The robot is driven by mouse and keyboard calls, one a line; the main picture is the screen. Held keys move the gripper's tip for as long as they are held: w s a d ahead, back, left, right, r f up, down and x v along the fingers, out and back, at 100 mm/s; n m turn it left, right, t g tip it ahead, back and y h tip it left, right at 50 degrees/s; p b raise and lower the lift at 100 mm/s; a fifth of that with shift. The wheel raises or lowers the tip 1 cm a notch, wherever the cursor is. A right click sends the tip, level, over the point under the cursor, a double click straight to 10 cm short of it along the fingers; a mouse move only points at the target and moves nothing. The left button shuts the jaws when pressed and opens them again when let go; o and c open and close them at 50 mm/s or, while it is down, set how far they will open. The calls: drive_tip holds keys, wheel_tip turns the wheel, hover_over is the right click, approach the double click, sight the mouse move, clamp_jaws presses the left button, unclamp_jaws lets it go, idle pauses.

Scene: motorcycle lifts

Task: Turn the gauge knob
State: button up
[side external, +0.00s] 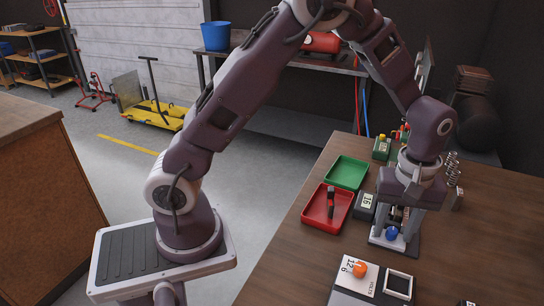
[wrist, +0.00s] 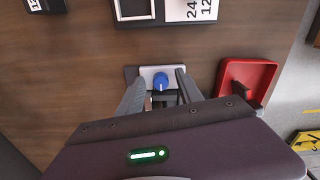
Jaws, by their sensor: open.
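A blue knob (side external: 392,233) with a pale pointer line stands on a light plate on a dark base on the wooden bench. It also shows in the wrist view (wrist: 160,81). My gripper (side external: 395,227) points down over this base, with its jaws open. In the wrist view its fingers (wrist: 160,76) stand on the left and right of the blue knob, with visible gaps. I cannot tell whether a finger touches the base. A small display unit (side external: 366,201) stands beside the base. An orange knob (side external: 359,269) sits on a white panel marked VOLTS.
A red tray (side external: 314,222) holding a dark piece and a green tray (side external: 346,170) lie left of my gripper. Coiled springs (side external: 452,168) stand behind it on the right. A square-framed panel (side external: 398,285) lies near the front. Bare bench shows at the right.

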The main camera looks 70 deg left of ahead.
sight(391, 231)
drive_tip(key=shift+n, duration=0.4)
drive_tip(key=r, duration=0.8)
drive_tip(key=shift+s+a+r, duration=0.1)
drive_tip(key=shift+s+a, duration=0.05)
drive_tip(key=shift+s, duration=0.1)
drive_tip(key=s+a+r+m+t, duration=0.2)
drive_tip(key=s+a+r+m, duration=0.15)
drive_tip(key=s+r, duration=0.4)
drive_tip(key=s+a+m+t, duration=0.1)
drive_tip(key=s+m, duration=0.3)
drive_tip(key=s, duration=0.3)
drive_tip(key=s+a+r+m+t, duration=0.1)
drive_tip(key=s+m, duration=0.3)
drive_tip(key=s, duration=0.4)
drive_tip(key=shift+a+r+t, duration=0.25)
drive_tip(key=shift+a+t, duration=0.55)
drive_tip(key=shift+s, duration=0.1)
idle(0.3)
